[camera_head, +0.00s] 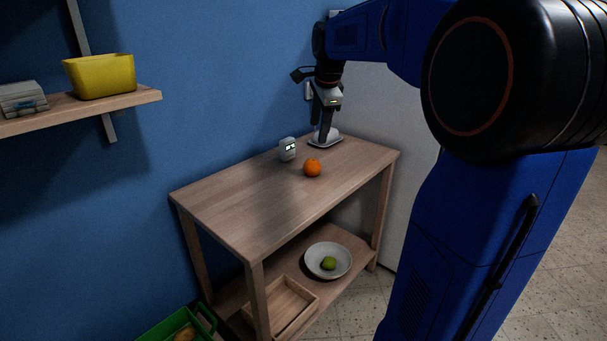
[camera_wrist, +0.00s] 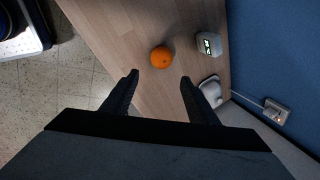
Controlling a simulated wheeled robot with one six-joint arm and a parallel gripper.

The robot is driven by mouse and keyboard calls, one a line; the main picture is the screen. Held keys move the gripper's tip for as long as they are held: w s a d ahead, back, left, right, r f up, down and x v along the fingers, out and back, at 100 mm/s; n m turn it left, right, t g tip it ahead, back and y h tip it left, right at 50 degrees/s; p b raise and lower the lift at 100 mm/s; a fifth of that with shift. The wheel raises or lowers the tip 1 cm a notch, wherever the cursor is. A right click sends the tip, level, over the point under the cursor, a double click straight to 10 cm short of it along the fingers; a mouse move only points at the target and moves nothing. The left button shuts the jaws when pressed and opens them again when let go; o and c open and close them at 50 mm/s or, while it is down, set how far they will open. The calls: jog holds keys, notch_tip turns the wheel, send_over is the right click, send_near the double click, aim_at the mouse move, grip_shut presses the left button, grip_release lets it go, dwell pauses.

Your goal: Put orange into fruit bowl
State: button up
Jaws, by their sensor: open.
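The orange (camera_head: 313,168) sits on the top of the wooden table (camera_head: 235,205). In the wrist view the orange (camera_wrist: 161,57) lies ahead of my gripper (camera_wrist: 158,82), a little left of the middle, between the lines of the two fingers but apart from them. My gripper is open and empty, above the tabletop near its far right end. The fruit bowl (camera_head: 312,261), a pale grey bowl, stands on the lower shelf of the table with a green fruit (camera_head: 329,263) in it.
A small white digital clock (camera_head: 287,149) stands close to the orange. A white device (camera_head: 326,138) stands at the table's back right corner. A wooden tray (camera_head: 286,305) lies beside the bowl. A green crate (camera_head: 180,328) is on the floor. A wall shelf holds a yellow container (camera_head: 100,77).

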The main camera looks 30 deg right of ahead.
aim_at(313, 162)
jog(key=x, duration=1.7)
jog(key=shift+w+d+f, duration=0.15)
jog(key=shift+w, duration=0.2)
jog(key=c, duration=0.9)
